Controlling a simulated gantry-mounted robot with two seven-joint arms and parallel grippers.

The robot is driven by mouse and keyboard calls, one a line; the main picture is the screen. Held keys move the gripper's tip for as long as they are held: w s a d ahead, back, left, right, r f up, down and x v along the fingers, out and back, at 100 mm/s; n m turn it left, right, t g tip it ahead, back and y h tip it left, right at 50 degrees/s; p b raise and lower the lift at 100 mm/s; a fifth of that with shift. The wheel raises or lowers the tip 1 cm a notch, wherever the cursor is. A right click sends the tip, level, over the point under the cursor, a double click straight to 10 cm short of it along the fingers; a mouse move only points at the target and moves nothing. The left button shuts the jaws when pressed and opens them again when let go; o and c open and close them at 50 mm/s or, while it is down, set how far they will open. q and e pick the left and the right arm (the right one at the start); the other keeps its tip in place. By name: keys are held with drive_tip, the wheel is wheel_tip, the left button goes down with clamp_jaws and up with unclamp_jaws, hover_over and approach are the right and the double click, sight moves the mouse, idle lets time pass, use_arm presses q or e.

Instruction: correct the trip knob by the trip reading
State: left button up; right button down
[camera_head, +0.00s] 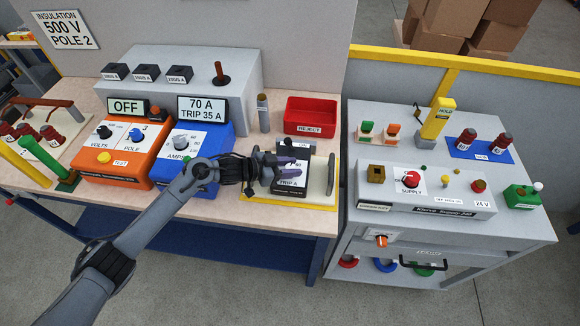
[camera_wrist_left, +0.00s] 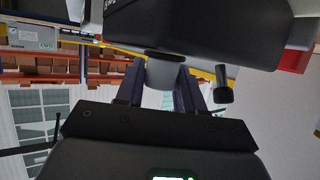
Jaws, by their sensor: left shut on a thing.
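The trip unit (camera_head: 291,192), a dark block labelled TRIP A, stands on a yellow-edged base. My left gripper (camera_head: 284,161) is at this unit and covers its trip knob in the head view. In the left wrist view, the fingers (camera_wrist_left: 160,82) close on a grey round knob (camera_wrist_left: 163,73) under a dark body. The knob's pointer and setting are hidden. The reading display (camera_head: 202,108) on the blue amps unit (camera_head: 205,174) shows 70 A, TRIP 35 A. My right gripper is in neither view.
An orange volts unit (camera_head: 112,178) with an OFF display stands left of the blue unit. A red reject bin (camera_head: 311,114) is behind the trip unit. A grey supply cabinet (camera_head: 446,232) with several parts on top stands at the right.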

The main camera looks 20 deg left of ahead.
use_arm(q)
drive_tip(key=o, duration=1)
drive_tip(key=shift+c, duration=0.2)
drive_tip(key=shift+s+a+r, duration=0.2)
drive_tip(key=shift+s+a, duration=0.1)
drive_tip(key=shift+a, duration=0.05)
drive_tip(key=v, duration=0.9)
drive_tip(key=shift+s+a+r, duration=0.2)
drive_tip(key=shift+s+a, duration=0.05)
drive_tip(key=shift+s, duration=0.05)
